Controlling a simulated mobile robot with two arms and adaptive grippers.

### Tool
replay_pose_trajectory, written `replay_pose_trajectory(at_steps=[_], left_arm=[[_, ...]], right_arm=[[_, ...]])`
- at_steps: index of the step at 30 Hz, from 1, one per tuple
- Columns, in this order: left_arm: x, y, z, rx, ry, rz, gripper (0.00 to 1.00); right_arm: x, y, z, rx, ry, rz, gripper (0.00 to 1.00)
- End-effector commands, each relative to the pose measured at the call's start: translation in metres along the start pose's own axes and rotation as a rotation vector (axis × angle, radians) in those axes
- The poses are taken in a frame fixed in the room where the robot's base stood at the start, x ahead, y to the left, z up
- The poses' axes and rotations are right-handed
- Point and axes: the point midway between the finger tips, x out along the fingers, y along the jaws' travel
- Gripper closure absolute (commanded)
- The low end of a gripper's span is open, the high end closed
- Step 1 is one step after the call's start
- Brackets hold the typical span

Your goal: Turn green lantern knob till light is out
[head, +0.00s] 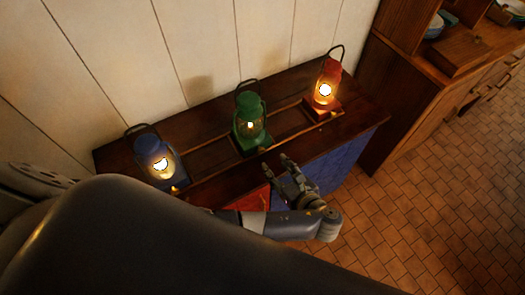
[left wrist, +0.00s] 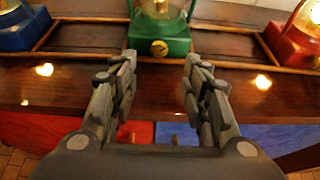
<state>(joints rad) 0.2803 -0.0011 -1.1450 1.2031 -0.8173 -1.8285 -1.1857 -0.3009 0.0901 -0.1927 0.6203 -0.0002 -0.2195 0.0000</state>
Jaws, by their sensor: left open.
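The green lantern (head: 250,124) stands in the middle of a dark wooden cabinet top, and a small glow shows in its glass. Its base (left wrist: 175,34) shows at the top of the left wrist view, with a round brass knob (left wrist: 159,48) on the front face. My left gripper (head: 275,162) is in front of the green lantern at the cabinet's front edge. In the left wrist view its two fingers (left wrist: 158,65) are spread apart, one to each side below the knob, with nothing between them. My right gripper is not in view.
A blue lantern (head: 156,158) stands to the left and a red lantern (head: 326,90) to the right, both brightly lit. Low wooden rails (head: 205,138) run along the cabinet top. A wooden dresser (head: 405,90) stands at the right. The tiled floor (head: 430,200) is clear.

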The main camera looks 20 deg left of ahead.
Motion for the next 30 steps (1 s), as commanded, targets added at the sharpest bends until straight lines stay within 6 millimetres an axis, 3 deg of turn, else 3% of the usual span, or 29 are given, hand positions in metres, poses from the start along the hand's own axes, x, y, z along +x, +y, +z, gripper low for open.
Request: replay_pose_trajectory(at_steps=[5,12,17,24,26,30], left_arm=[[0.037,0.001,0.003,0.002,-0.005,0.004,0.57],[0.071,0.001,0.001,0.002,-0.002,0.001,0.57],[0.079,0.000,0.001,0.000,0.000,0.001,0.57],[0.080,0.000,0.000,0.000,0.001,0.001,0.57],[0.080,0.000,0.000,0.001,0.001,0.000,0.66],[0.080,0.001,0.000,0.001,0.001,0.000,0.98]], right_arm=[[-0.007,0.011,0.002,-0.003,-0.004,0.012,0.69],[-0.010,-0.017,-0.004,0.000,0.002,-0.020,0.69],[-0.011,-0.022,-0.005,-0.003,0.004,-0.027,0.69],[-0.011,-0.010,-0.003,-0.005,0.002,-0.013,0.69],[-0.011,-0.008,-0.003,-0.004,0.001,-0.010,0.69],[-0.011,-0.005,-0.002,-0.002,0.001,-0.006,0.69]])
